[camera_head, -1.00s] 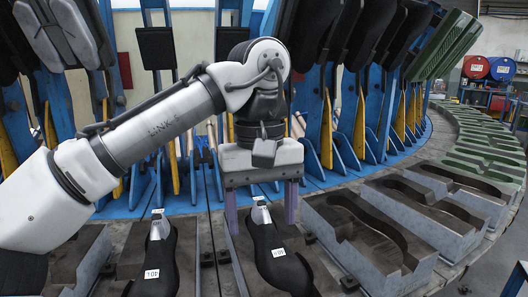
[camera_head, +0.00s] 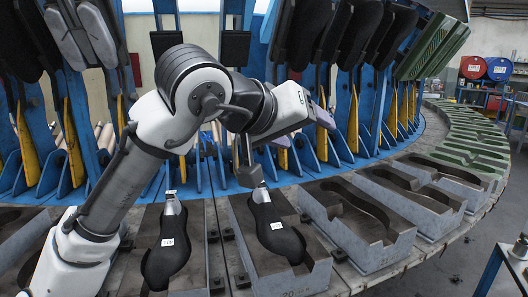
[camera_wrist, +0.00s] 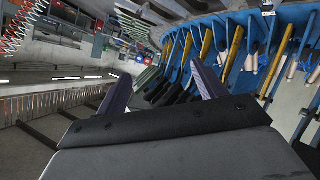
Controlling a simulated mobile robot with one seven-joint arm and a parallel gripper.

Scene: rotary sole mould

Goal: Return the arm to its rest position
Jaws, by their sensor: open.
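My gripper (camera_head: 310,125) is raised above the moulds and turned sideways, clear of them, with its fingers facing away from the head camera. In the wrist view its two purple fingers (camera_wrist: 162,85) stand apart with nothing between them. My white and grey arm is bent, rising from the lower left and reaching right. Below it, a black sole with a white label (camera_head: 272,225) lies in an open mould. A second black sole with a label (camera_head: 168,245) lies in the mould to its left.
Empty grey moulds (camera_head: 365,215) line the round table to the right, then green moulds (camera_head: 470,160). Blue upright stands with yellow bars (camera_head: 353,120) and raised black lids (camera_head: 345,40) rise behind the gripper. Red and blue drums (camera_head: 473,67) stand far right.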

